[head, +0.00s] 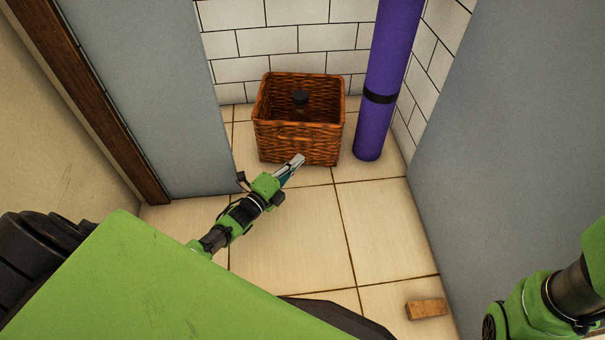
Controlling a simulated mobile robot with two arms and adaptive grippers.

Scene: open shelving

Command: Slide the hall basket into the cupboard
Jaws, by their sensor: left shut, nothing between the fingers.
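The hall basket (298,137) is brown wicker and stands upright on the tiled floor by the white brick wall. A small dark object (300,97) shows inside it. My left gripper (299,160) is shut and empty, its tips at the lower front of the basket; I cannot tell whether they touch it. The cupboard appears to be the recess around the basket, between grey panels at left (165,90) and right (500,120). At the lower right only part of my right arm shows; its gripper is out of view.
A purple rolled mat (388,65) with a black band stands upright just right of the basket. A small wooden block (427,309) lies on the floor at lower right. The floor tiles (375,225) in front of the basket are clear. A brown wooden frame (105,120) edges the left panel.

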